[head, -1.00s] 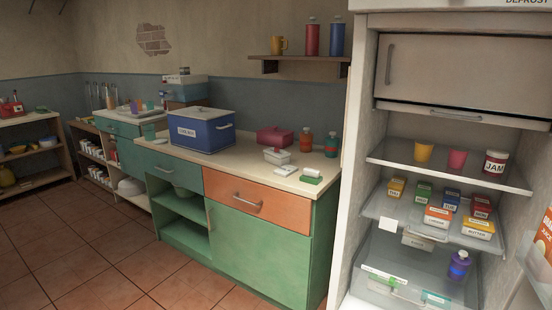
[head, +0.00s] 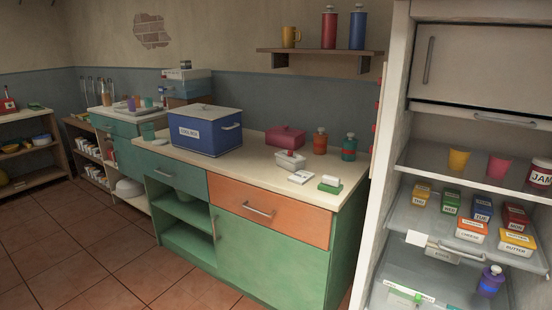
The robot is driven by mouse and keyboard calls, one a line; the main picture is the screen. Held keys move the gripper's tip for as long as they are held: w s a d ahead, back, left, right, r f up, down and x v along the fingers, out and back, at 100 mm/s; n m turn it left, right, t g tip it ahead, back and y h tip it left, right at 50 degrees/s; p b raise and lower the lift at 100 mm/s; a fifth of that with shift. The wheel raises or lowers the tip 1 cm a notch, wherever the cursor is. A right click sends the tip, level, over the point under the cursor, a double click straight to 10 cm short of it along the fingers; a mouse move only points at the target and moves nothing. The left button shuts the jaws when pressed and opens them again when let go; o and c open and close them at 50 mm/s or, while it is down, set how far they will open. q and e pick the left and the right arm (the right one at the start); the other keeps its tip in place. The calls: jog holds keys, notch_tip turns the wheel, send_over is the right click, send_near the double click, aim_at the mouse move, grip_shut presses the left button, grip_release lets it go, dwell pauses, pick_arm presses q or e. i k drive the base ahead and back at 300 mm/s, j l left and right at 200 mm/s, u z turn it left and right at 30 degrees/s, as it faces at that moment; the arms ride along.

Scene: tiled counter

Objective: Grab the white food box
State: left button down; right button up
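A small white food box (head: 290,161) with a lid sits on the counter (head: 260,166), in front of a dark pink box (head: 287,137). It stands upright and nothing covers it. Neither of my grippers shows in the head view, so I cannot see whether they are open or shut.
A large blue box (head: 206,131) stands left of the white food box. Red (head: 320,141) and teal (head: 349,147) bottles stand to its right. A white item (head: 300,177) and a green-and-white item (head: 330,184) lie near the counter's front. An open fridge (head: 400,150) is at right; the tiled floor (head: 110,255) is clear.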

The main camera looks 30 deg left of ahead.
aim_at(296, 163)
jog(key=i+j+u, duration=0.15)
jog(key=i+j, duration=0.2)
jog(key=j, duration=0.25)
jog(key=i+j+u, duration=0.15)
jog(key=i+j, duration=0.2)
jog(key=j, duration=0.15)
jog(key=i+j+u, duration=0.15)
jog(key=i+j, duration=0.25)
jog(key=j, duration=0.1)
